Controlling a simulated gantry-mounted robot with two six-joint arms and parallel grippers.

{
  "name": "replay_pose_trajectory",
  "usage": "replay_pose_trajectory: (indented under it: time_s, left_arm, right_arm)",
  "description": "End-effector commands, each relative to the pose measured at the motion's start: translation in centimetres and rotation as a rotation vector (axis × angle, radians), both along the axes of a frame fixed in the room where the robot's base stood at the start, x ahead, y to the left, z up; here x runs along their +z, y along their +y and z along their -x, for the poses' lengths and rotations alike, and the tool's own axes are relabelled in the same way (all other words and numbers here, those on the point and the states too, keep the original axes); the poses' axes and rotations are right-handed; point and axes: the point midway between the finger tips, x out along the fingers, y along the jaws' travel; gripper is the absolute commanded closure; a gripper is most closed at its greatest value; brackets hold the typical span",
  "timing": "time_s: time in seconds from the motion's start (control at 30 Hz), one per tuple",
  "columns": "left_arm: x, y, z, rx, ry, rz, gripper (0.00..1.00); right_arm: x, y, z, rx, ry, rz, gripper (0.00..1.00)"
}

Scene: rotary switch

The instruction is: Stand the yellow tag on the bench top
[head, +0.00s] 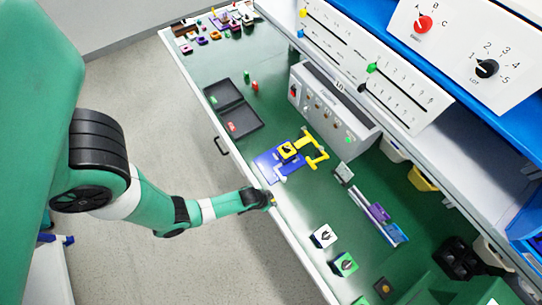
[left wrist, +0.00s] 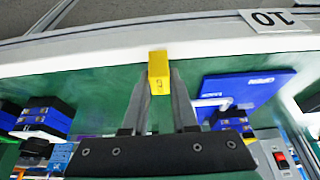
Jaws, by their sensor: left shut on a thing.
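The yellow tag (left wrist: 158,72) is a small block with a dark mark on its face. It sits between the fingertips of my left gripper (left wrist: 160,85), which is shut on it. In the head view my left gripper (head: 270,201) is at the front edge of the green bench top (head: 308,205). There the tag is mostly hidden and only a small yellow patch shows at the fingertips. The wrist view shows the tag close to the white bench edge; whether it touches the bench top I cannot tell. My right gripper is not in view.
A blue plate (head: 268,166) with a yellow fixture (head: 314,157) lies just beyond the gripper. Bare green bench lies between.

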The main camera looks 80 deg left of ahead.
Motion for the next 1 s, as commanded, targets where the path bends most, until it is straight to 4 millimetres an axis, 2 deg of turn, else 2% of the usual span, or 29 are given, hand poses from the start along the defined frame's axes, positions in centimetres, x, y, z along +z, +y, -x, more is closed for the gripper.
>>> replay_pose_trajectory:
  time_s: [0.13,0.23,0.47,0.57,0.7,0.9,1.0]
  left_arm:
    - [1.5,0.0,0.0,0.0,-0.001,0.0,1.0]
    - [3.3,0.0,0.0,0.001,-0.002,0.0,1.0]
    - [9.4,-3.5,3.8,-0.013,0.0,-0.001,1.0]
    - [10.4,-5.6,6.0,-0.019,0.004,-0.002,1.0]
    - [12.2,-7.4,7.9,-0.018,0.006,-0.003,1.0]
    - [13.0,-8.9,9.5,-0.013,0.005,-0.003,1.0]
    - [13.0,-9.3,9.9,-0.008,0.003,-0.002,1.0]
  right_arm:
    - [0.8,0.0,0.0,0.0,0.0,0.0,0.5]
    - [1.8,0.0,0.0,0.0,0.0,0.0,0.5]
    - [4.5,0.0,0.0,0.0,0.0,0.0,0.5]
    - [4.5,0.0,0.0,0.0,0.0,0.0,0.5]
    - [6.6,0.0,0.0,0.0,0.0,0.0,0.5]
    - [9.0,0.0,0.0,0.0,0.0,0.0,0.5]
    - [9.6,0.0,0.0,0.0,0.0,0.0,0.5]
